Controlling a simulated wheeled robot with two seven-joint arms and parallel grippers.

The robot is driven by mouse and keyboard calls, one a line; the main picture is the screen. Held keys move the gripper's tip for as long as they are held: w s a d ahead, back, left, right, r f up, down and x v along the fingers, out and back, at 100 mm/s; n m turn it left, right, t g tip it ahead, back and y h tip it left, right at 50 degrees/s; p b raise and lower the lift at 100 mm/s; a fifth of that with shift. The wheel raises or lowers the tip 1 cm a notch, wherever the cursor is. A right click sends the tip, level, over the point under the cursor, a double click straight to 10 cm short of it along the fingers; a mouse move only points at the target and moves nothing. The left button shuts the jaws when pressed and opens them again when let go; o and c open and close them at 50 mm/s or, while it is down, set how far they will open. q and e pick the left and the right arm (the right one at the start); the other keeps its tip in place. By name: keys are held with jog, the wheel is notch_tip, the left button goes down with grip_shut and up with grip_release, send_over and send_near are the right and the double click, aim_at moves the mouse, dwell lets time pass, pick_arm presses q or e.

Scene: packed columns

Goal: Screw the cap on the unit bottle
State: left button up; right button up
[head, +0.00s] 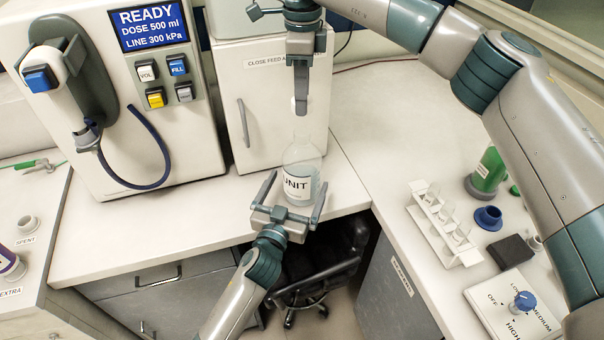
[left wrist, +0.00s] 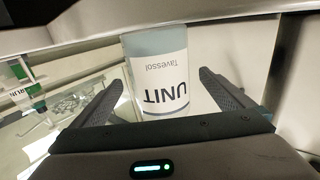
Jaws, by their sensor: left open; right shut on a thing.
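The unit bottle (head: 302,163) is clear, with a white UNIT label, and stands upright at the front edge of the white bench. Its label also shows upside down in the left wrist view (left wrist: 164,85). My left gripper (head: 294,187) is open, its fingers on either side of the bottle with gaps between. My right gripper (head: 301,98) points down above the bottle, shut on a small white cap (head: 294,104), mostly hidden by the finger. The cap is apart from the bottle's mouth.
A dosing machine (head: 110,100) with a hose and READY screen stands at left, beside a white cabinet (head: 262,100). At right are a vial rack (head: 445,225), a green bottle (head: 490,170), a blue ring (head: 488,217) and a knob box (head: 513,308). A chair (head: 320,265) sits below.

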pick_arm(q)
jog(key=shift+x, duration=1.95)
jog(key=c, duration=1.6)
pick_arm(e)
send_over(302, 132)
jog(key=shift+w+f, duration=0.1)
jog(key=shift+f, duration=2.35)
jog(key=shift+f, duration=0.1)
jog(key=shift+f, duration=0.8)
jog(key=shift+f, duration=0.55)
